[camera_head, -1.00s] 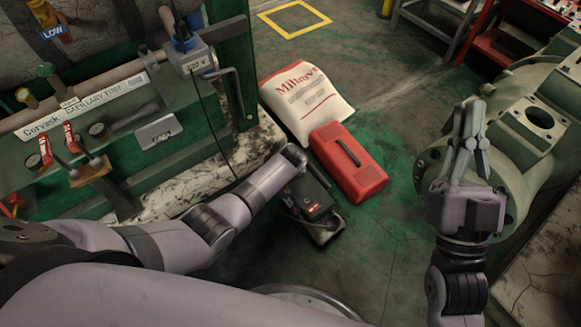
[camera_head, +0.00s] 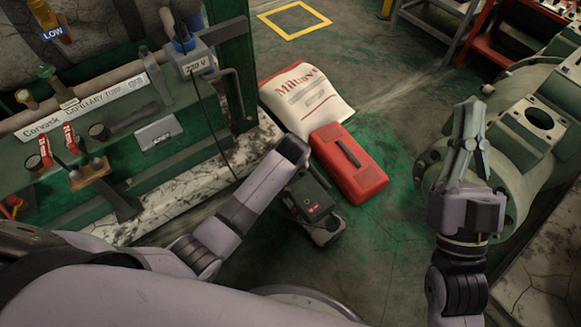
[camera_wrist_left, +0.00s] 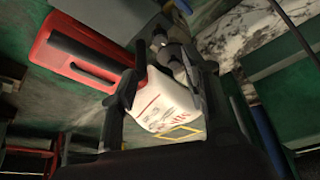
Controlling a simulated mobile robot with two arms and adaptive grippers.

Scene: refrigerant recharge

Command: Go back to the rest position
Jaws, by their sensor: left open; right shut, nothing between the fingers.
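My left arm (camera_head: 255,195) reaches in from the lower left and ends over the floor, beside the green bench.
The green bench (camera_head: 100,165) with tools is at the left. Floor between the case and machine is clear.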

